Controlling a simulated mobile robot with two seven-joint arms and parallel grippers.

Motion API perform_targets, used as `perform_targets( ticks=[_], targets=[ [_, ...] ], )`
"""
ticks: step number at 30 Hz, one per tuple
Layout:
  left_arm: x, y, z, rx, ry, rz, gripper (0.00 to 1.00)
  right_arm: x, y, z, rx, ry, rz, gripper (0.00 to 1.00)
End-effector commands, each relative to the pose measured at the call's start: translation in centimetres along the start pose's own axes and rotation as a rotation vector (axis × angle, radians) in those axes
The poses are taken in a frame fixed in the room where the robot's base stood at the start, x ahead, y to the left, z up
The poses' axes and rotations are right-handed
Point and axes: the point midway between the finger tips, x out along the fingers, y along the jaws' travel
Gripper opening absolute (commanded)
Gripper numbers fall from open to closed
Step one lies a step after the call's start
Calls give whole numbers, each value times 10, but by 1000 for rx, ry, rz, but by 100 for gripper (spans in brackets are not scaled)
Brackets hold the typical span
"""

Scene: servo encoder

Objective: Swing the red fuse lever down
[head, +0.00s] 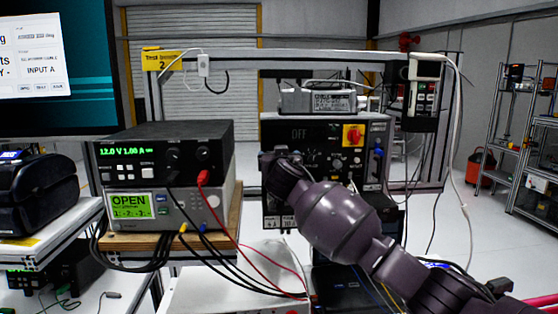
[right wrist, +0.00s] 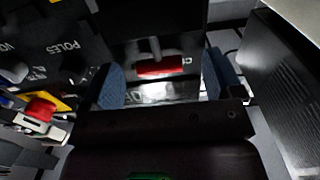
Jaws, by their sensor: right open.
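The red fuse lever (right wrist: 158,68) shows in the right wrist view as a red bar on a grey stem, on a dark panel. It lies between the two blue-padded fingers of my right gripper (right wrist: 166,80), with visible gaps on both sides. The gripper is open. In the head view my right arm comes in from the lower right. Its dark wrist (head: 284,175) is in front of the left part of the black instrument (head: 318,127) and hides the lever there. My left gripper is not in view.
A red rotary switch on a yellow plate (head: 353,135) sits on the instrument's upper right; its red knob (right wrist: 40,108) shows at left in the wrist view. A power supply (head: 155,150) with red and black cables stands left of my arm. A metal frame (head: 310,55) spans behind.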

Motion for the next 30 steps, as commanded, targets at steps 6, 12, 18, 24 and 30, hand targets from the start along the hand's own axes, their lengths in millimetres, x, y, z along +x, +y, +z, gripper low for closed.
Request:
perform_targets(
  ticks=[6, 12, 18, 24, 30],
  targets=[
    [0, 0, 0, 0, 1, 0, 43, 0, 0, 0, 0, 0, 0, 84],
    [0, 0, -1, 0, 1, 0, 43, 0, 0, 0, 0, 0, 0, 54],
    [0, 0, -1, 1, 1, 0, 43, 0, 0, 0, 0, 0, 0, 23],
    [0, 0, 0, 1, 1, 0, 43, 0, 0, 0, 0, 0, 0, 18],
    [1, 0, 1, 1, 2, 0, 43, -3, -1, 2, 0, -1, -1, 18]
  ],
)
